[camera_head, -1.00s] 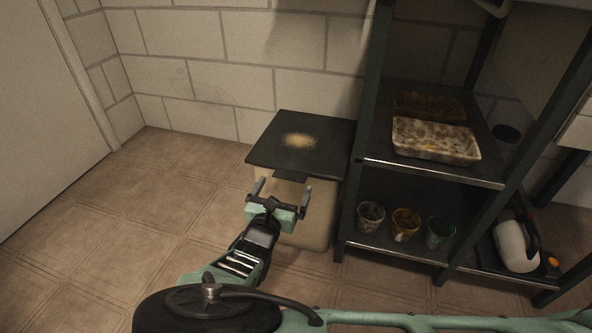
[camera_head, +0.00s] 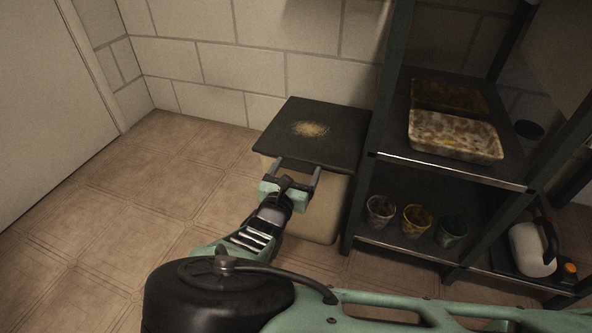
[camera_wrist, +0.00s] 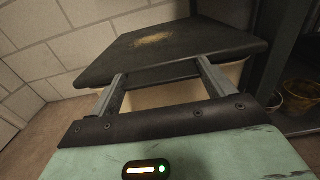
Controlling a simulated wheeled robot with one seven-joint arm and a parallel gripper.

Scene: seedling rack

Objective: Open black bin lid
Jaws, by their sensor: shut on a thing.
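The black bin lid (camera_head: 312,128) is a dark square panel with a tan dusty patch. It lies flat on the beige bin (camera_head: 323,215) beside the rack, and no gap shows between them. The lid also fills the upper middle of the wrist view (camera_wrist: 170,42). My gripper (camera_head: 298,166) is at the lid's front edge. In the wrist view, its two fingers (camera_wrist: 161,74) are on either side of the lid's dark front tab and shut on it. The fingers and wrist hide part of the tab and the bin's front.
A dark metal rack (camera_head: 447,172) stands close to the bin's right. It holds a stained tray (camera_head: 455,136), several small pots (camera_head: 416,222) and a white jug (camera_head: 532,250). A block wall (camera_head: 235,65) is behind. Tiled floor (camera_head: 150,200) is free at the left.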

